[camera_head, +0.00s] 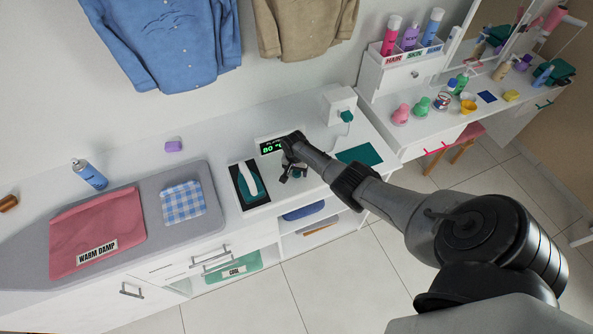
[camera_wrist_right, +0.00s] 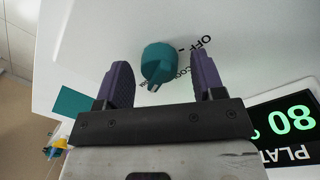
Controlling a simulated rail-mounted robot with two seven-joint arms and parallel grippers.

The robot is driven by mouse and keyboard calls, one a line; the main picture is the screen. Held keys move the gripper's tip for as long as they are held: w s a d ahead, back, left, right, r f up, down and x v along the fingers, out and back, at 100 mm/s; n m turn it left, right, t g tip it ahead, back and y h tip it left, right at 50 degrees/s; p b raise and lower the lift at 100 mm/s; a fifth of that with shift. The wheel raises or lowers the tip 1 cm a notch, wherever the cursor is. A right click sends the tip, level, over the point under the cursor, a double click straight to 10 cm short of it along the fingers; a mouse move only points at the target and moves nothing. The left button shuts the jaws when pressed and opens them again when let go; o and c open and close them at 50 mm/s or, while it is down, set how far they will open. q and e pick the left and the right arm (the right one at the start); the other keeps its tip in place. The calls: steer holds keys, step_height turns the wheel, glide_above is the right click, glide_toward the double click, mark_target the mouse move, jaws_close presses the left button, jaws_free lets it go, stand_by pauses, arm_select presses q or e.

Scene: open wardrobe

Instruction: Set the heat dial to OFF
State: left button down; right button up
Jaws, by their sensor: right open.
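The teal heat dial (camera_wrist_right: 157,62) shows in the right wrist view, with a pale pointer at its lower edge. The word OFF is printed on the white surface to its upper right, with other partly hidden lettering below. The pointer faces away from OFF. My right gripper (camera_wrist_right: 160,75) is open, with one purple finger on each side of the dial; I cannot tell whether they touch it. In the head view my right gripper (camera_head: 293,173) is over the counter and mostly hides the dial. My left gripper is not in view.
A black display (camera_head: 271,147) reads 80 beside the gripper; it also shows in the wrist view (camera_wrist_right: 288,122). The iron (camera_head: 248,181) rests on a dark pad to the left. A white socket box with a teal plug (camera_head: 346,116) and a teal mat (camera_head: 359,155) are to the right.

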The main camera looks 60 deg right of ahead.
steer(key=c, duration=0.9)
